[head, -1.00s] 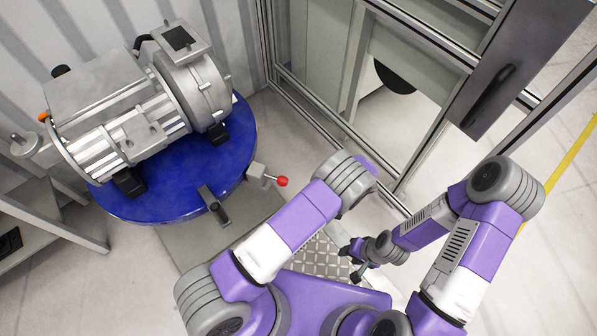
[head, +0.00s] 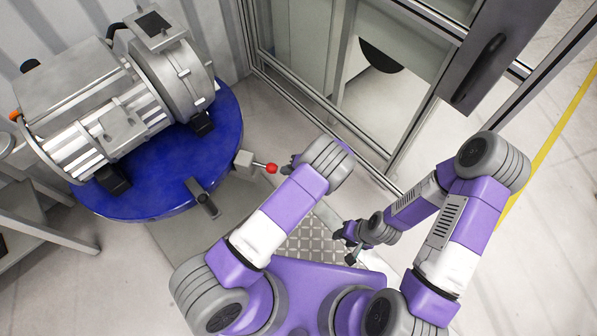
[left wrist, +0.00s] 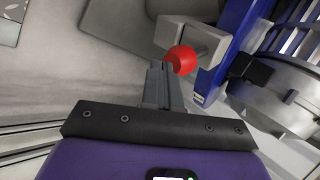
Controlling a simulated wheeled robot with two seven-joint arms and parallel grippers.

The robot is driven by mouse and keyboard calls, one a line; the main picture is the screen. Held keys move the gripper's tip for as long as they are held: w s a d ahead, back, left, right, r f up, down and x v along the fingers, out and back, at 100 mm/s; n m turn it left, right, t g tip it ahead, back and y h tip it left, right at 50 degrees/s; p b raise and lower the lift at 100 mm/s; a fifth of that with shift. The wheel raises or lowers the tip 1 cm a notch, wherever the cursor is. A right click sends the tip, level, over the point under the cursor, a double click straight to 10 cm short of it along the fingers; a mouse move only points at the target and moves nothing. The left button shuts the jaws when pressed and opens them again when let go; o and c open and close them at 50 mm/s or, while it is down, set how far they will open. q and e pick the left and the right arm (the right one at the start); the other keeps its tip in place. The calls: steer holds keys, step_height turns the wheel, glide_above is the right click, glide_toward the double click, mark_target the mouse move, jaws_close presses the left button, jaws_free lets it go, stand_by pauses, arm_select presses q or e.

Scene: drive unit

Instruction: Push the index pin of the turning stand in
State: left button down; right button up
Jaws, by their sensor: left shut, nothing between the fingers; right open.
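The index pin (head: 271,168) has a red ball knob on a thin rod. It comes out of a grey block (head: 244,160) at the edge of the blue round turning stand (head: 160,200). In the left wrist view the red knob (left wrist: 183,60) is just beyond the fingertips. My left gripper (head: 287,168) is shut and empty, with its tips at the knob; it also shows in the left wrist view (left wrist: 160,70). I cannot tell whether they touch. My right gripper (head: 345,245) is open and empty, low beside my base, away from the stand.
A grey motor-like drive unit (head: 110,100) lies on the stand. A second dark clamp handle (head: 203,198) sticks out from the stand's front edge. An aluminium-framed enclosure (head: 300,110) stands behind my left arm. A grey bench (head: 50,235) is at far left.

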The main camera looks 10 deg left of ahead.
mark_target(274, 166)
arm_select(q)
steer(key=shift+a, duration=0.55)
steer(key=shift+w+a+r, duration=0.1)
steer(key=shift+w+a, duration=0.05)
steer(key=shift+a, duration=0.85)
steer(key=shift+w+a, duration=0.15)
steer(key=shift+a, duration=0.8)
steer(key=d+f+v, duration=0.2)
steer(key=v, duration=1.1)
steer(key=shift+d+p, duration=0.2)
steer(key=shift+p, duration=0.25)
steer(key=shift+s+f, duration=0.1)
